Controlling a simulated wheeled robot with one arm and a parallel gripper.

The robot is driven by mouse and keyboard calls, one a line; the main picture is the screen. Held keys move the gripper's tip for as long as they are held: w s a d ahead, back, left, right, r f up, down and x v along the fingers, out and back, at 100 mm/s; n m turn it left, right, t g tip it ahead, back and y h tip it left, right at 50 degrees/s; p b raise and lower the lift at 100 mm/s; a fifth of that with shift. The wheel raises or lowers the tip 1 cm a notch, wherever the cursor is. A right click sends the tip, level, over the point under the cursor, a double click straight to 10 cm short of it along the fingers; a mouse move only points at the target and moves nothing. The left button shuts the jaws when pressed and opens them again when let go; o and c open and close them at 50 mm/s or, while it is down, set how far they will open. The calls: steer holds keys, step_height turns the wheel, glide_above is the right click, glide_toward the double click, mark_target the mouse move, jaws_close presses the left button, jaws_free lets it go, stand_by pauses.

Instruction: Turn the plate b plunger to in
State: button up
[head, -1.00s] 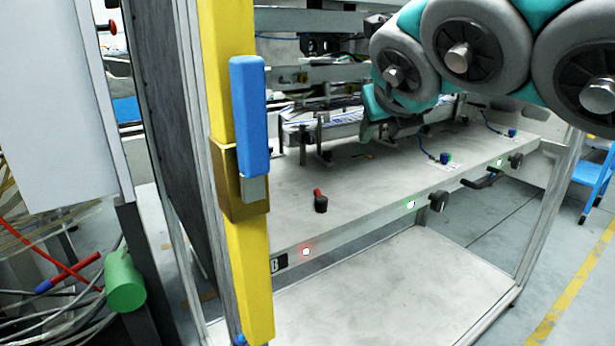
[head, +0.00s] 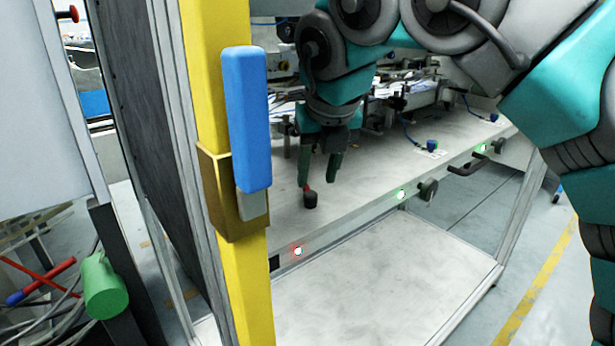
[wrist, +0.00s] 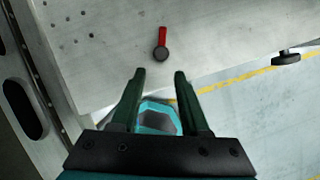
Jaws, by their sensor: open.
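The plate b plunger is a small black knob with a red lever (head: 310,199) on the grey plate (head: 350,195), near its front left corner. In the wrist view the plunger (wrist: 161,52) lies beyond my fingertips, roughly centred between them, with its red lever pointing up in the picture. My gripper (head: 318,180) points down over the plate with its fingers apart and empty. In the wrist view my gripper (wrist: 158,76) shows a clear gap between the fingers. I cannot tell whether a finger touches the plunger; in the wrist view they look apart.
A red light (head: 298,251) and a green light (head: 401,194) sit on the plate's front edge, with a black knob (head: 428,190) beside the green one. A yellow post (head: 245,290) with a blue handle (head: 246,120) stands at left. The lower shelf (head: 370,270) is bare.

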mark_target(308, 189)
steer(key=w, duration=0.3)
steer(key=shift+w+a, duration=0.3)
steer(key=shift+a, duration=0.05)
steer(key=shift+w+f, duration=0.2)
steer(key=shift+w, duration=0.1)
steer(key=shift+x, duration=2.3)
jaws_close()
